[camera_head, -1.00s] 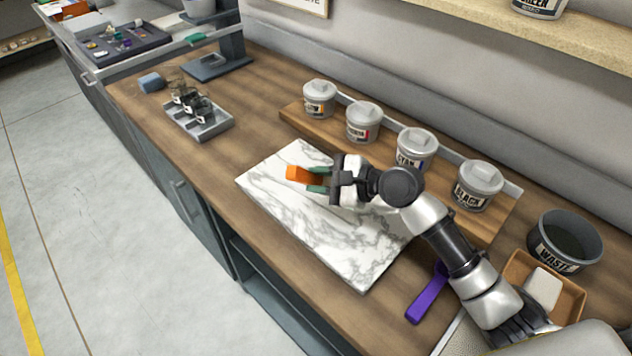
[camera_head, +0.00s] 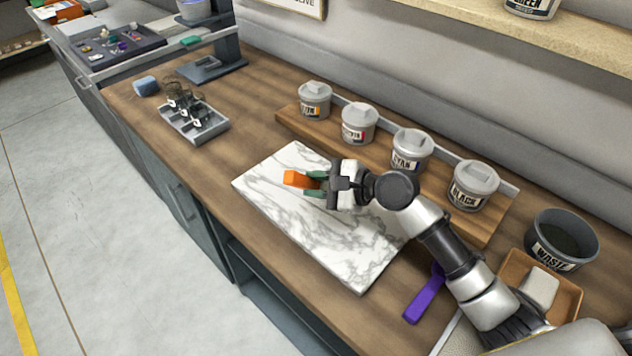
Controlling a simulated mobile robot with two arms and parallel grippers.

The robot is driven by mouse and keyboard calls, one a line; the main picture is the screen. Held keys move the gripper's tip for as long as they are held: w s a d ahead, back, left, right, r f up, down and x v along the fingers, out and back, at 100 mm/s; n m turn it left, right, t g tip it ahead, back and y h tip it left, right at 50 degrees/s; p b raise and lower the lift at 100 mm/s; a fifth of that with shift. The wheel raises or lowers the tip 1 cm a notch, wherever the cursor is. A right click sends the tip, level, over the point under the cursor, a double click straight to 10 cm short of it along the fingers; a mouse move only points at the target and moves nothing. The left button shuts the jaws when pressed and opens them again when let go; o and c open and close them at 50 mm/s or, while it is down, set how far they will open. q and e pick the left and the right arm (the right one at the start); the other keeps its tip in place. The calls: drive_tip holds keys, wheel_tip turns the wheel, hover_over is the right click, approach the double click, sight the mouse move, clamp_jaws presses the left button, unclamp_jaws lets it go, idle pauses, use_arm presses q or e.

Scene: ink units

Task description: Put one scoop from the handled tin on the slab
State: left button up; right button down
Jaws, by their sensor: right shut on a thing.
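The white marble slab (camera_head: 345,253) lies on the wooden counter, and no ink shows on its visible part. My right gripper (camera_head: 312,183) is over the slab's far left part, shut on an orange object (camera_head: 295,179), of which only an end block shows. I cannot tell whether the object touches the slab or carries ink. Lidded tins stand in a row on a wooden rack: one with an orange mark (camera_head: 315,101), one with a red mark (camera_head: 358,125), the cyan tin (camera_head: 410,150) and the black tin (camera_head: 472,187). I cannot make out a handled tin for certain. My left gripper is out of view.
A purple-handled tool (camera_head: 424,297) lies right of the slab. A waste tub (camera_head: 561,241) and a wooden box (camera_head: 513,267) with a white block stand at the right. A grey tray (camera_head: 187,131) holds small dark jars at the left.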

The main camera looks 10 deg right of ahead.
drive_tip(key=shift+f, duration=0.85)
drive_tip(key=shift+p, duration=1.45)
idle(3.2)
wheel_tip(320, 180, up, 5)
drive_tip(key=p, duration=0.6)
drive_tip(key=shift+r, duration=0.1)
idle(0.3)
